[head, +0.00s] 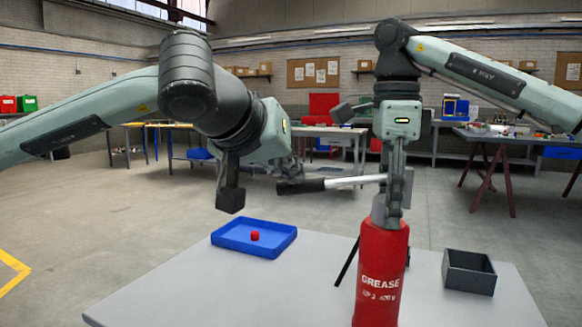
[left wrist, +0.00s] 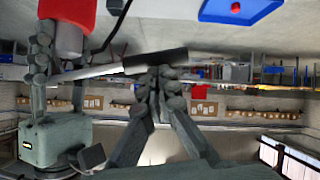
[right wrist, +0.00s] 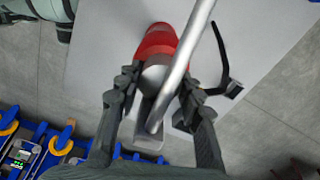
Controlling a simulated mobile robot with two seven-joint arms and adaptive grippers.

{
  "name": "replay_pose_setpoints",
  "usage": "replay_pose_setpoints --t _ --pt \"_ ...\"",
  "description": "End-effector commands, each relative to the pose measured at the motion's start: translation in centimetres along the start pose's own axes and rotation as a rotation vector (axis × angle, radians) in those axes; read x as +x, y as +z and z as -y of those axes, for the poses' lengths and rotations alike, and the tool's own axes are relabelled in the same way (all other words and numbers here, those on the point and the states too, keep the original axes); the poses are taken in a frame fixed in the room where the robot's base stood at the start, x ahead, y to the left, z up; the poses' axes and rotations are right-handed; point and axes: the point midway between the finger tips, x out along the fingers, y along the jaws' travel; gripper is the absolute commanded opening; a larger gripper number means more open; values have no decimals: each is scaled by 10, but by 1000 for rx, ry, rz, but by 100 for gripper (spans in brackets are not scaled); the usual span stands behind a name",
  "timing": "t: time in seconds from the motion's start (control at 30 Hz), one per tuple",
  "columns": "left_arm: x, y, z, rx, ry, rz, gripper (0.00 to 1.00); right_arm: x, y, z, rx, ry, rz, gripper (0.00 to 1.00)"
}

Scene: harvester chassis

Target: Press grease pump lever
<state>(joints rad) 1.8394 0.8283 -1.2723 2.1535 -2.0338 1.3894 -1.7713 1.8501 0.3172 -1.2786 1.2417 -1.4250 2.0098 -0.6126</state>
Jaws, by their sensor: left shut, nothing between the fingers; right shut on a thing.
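The red grease pump (head: 380,265) stands upright on the table. Its silver lever (head: 350,181) sticks out to the left from the grey pump head and ends in a black handle (head: 312,186). My right gripper (head: 392,205) points down and is shut on the pump's upper part; the right wrist view shows its fingers (right wrist: 156,92) on both sides of the grey head. My left gripper (head: 297,174) is shut and empty, with its fingertips right at the black handle. The left wrist view shows the closed fingertips (left wrist: 158,76) overlapping the handle (left wrist: 155,60); whether they touch is unclear.
A blue tray (head: 226,243) with a small red object (head: 255,236) lies on the grey table (head: 200,295), left of the pump. A grey open bin (head: 469,272) stands at the right. A thin dark hose (head: 346,263) hangs beside the pump. The table's front left is clear.

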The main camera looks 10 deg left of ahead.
Motion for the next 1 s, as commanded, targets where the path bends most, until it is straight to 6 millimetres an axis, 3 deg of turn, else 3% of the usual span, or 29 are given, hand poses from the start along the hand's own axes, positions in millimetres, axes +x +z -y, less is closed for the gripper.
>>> replay_pose_setpoints --t 0.3,0.47,0.63,1.0 --pt "2 6 0 3 -2 16 0 1 0 -1 -2 3 0 0" --pt "-5 -3 0 1 -2 12 0 0 0 -1 -1 3 0 0" --pt "-29 -28 -2 -1 1 3 0 1 0 0 0 2 0 0" --pt "-109 -28 -4 1 0 -1 0 1 0 0 0 1 -1 0"
